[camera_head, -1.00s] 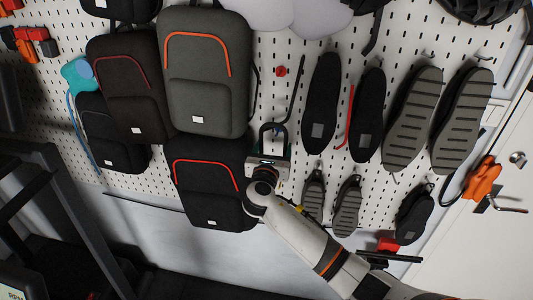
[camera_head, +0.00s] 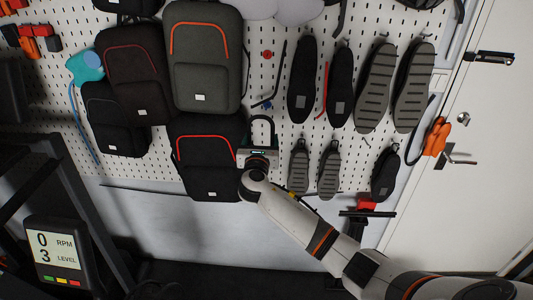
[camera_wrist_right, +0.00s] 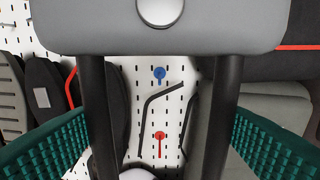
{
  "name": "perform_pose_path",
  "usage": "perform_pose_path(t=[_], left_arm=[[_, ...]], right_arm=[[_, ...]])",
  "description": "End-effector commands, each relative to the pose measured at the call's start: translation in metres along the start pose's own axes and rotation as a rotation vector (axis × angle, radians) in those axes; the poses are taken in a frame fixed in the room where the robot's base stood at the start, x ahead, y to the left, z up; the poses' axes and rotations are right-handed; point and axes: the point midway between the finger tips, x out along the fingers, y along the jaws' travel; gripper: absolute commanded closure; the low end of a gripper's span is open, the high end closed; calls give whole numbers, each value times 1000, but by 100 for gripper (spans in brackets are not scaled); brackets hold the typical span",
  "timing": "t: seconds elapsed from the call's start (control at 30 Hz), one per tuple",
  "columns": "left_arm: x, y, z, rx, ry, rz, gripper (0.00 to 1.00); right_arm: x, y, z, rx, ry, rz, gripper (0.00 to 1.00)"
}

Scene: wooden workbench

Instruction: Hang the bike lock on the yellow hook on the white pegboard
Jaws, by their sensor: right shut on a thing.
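The bike lock is a U-lock with a black shackle (camera_head: 262,123) and a grey crossbar (camera_wrist_right: 160,28). My right gripper (camera_head: 258,157) is shut on its crossbar, with the shackle pointing up in the head view. The lock is in front of the white pegboard (camera_head: 285,20), beside the lower black backpack. In the wrist view, teal finger pads flank the two shackle legs. A blue hook (camera_wrist_right: 159,75) and a red hook (camera_wrist_right: 160,137) show between the legs. I cannot make out the yellow hook in either view. My left gripper is out of view.
Backpacks (camera_head: 205,60) hang left of the lock, and several shoes (camera_head: 302,80) hang to its right. A bent black bar (camera_wrist_right: 155,95) hangs by the blue and red hooks. A console (camera_head: 57,250) stands at lower left. A white door (camera_head: 480,150) is at right.

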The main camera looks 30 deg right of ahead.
Motion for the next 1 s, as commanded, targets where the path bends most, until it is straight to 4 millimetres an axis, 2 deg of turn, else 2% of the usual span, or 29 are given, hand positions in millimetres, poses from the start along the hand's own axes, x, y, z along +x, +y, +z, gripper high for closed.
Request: perform_pose_path(t=[0.4, 0.47, 0.57, 0.67, 0.77, 0.9, 1.0], left_arm=[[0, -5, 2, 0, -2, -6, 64], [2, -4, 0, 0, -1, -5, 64], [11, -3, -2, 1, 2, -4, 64], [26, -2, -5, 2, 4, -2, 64], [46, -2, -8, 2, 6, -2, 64], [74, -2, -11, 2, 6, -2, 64], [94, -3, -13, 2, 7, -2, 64]], right_arm=[[0, 0, -2, 1, 5, -1, 71], [-3, 0, 3, 0, 4, -6, 71], [-16, 1, 22, -1, 1, -30, 71], [-42, 3, 53, -3, -2, -78, 71], [-80, 7, 91, -3, -4, -147, 71], [-144, 16, 136, -2, -3, -258, 71], [-193, 23, 160, 0, -2, -339, 71]])
